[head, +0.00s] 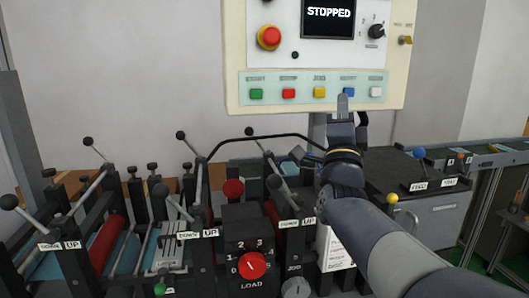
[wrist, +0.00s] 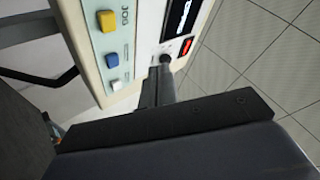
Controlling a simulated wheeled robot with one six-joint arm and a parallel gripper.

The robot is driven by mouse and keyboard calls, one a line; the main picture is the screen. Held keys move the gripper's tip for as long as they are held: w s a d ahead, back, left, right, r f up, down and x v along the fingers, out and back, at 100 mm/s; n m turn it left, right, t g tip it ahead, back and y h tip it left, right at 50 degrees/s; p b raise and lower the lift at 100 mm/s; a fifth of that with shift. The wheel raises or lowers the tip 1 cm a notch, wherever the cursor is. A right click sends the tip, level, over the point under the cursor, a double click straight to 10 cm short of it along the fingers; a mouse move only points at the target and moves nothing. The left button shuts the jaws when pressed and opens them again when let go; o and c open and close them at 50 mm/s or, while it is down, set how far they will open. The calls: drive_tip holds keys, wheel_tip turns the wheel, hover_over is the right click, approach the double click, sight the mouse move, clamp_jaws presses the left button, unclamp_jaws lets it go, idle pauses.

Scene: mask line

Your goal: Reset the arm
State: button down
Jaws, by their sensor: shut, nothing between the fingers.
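My gripper (head: 344,108) is shut and empty. In the head view its tip stands in front of the lower edge of the control panel (head: 235,60), just below the blue button (head: 348,92). I cannot tell whether it touches the panel. In the wrist view the closed fingers (wrist: 160,85) point toward the panel, beside a black knob. The blue button (wrist: 112,60) shows there between the yellow button and the white button. My arm reaches in from the lower right of the head view.
The screen (head: 328,18) reads STOPPED. A red emergency button (head: 269,38) is at its left. Below stand levers, red rollers and a LOAD dial (head: 251,265). A dark-topped cabinet (head: 430,215) is right of my arm, with a conveyor (head: 490,158) beyond.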

drive_tip(key=shift+w, duration=0.1)
drive_tip(key=w, duration=0.3)
drive_tip(key=w+a, duration=0.1)
drive_tip(key=w, duration=0.1)
drive_tip(key=shift+f, duration=0.25)
drive_tip(key=shift+w+b, duration=0.15)
drive_tip(key=shift+b, duration=0.75)
drive_tip(key=shift+b, duration=0.4)
